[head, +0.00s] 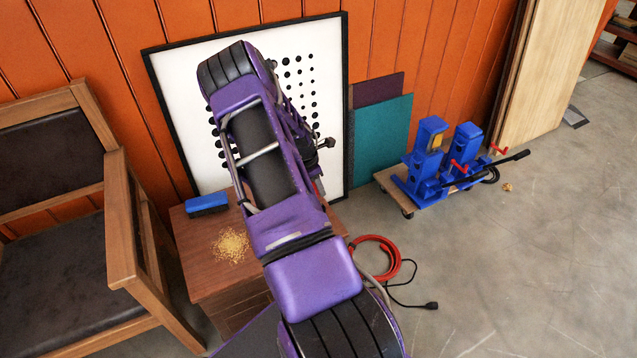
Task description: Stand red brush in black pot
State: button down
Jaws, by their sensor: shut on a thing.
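My purple arm rises through the middle of the picture and covers much of the low wooden cabinet (195,260). The fingers of my gripper do not show; the arm hides that area. A small dark part juts out at the arm's right side, and I cannot tell what it is. I cannot make out the red brush or the black pot. A blue block-shaped thing (207,204), perhaps a brush, lies on the cabinet top at the back left.
A pile of yellow grains (231,246) lies on the cabinet top. A wooden armchair (125,215) stands close at left. A framed dotted board (180,110) leans on the orange wall. A red hose (397,265) and blue presses (425,165) are at right. The right floor is mostly clear.

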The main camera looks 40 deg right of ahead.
dwell(0.3)
jog(key=c, duration=0.6)
grip_release()
jog(key=shift+o, duration=0.2)
jog(key=p+v, duration=0.2)
jog(key=v, duration=1.5)
jog(key=shift+r+p, duration=0.15)
jog(key=shift+p, duration=0.2)
jog(key=shift+a, duration=0.1)
